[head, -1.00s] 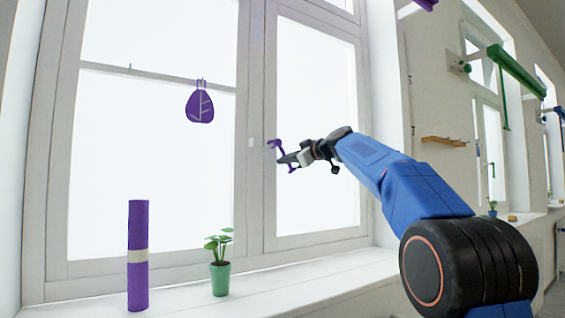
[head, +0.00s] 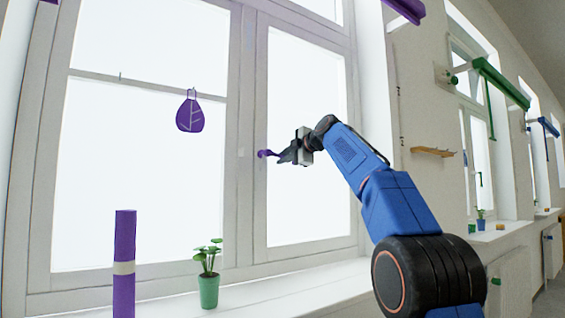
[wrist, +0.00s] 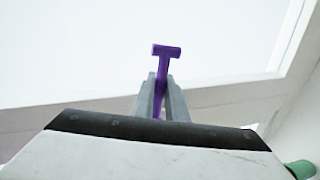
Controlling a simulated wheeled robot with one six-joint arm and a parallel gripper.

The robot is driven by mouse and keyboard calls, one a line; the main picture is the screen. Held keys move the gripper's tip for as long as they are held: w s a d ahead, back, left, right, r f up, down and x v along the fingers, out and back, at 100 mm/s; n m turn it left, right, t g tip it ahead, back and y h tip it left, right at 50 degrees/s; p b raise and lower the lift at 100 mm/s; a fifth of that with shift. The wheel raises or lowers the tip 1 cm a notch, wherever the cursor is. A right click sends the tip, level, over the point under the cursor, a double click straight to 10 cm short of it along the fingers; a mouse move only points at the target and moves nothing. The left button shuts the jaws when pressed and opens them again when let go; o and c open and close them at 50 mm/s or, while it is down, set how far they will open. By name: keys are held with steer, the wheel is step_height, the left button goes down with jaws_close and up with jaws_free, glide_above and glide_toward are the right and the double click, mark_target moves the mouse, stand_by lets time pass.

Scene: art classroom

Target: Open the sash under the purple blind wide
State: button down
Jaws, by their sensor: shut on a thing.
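The purple blind (head: 405,10) shows in part at the top right of the head view. Below it and to the left is the right-hand window sash, with a pale frame (head: 261,205) around bright glass. I see no clear gap along its edge. A purple handle (head: 265,153) sits at the left stile of this sash. My gripper (head: 284,156) is at the handle, shut on it. In the wrist view the T-shaped end of the handle (wrist: 166,52) rises beyond my closed fingers (wrist: 161,98), which hide part of its stem.
On the sill (head: 255,303) stand a purple cylinder (head: 124,255) with a pale band and a potted plant (head: 208,285). A purple leaf-shaped ornament (head: 190,113) hangs before the left pane. A wooden peg rail (head: 432,151) is on the wall right.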

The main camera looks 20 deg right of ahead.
steer(key=shift+r+n, duration=0.3)
steer(key=shift+n, duration=0.1)
stand_by(0.4)
steer(key=s+d+n+y, duration=0.1)
steer(key=s+d, duration=1.1)
steer(key=s, duration=0.5)
steer(key=shift+d, duration=0.35)
steer(key=shift+r, duration=0.1)
steer(key=c, duration=1.8)
jaws_free()
steer(key=shift+o, duration=0.2)
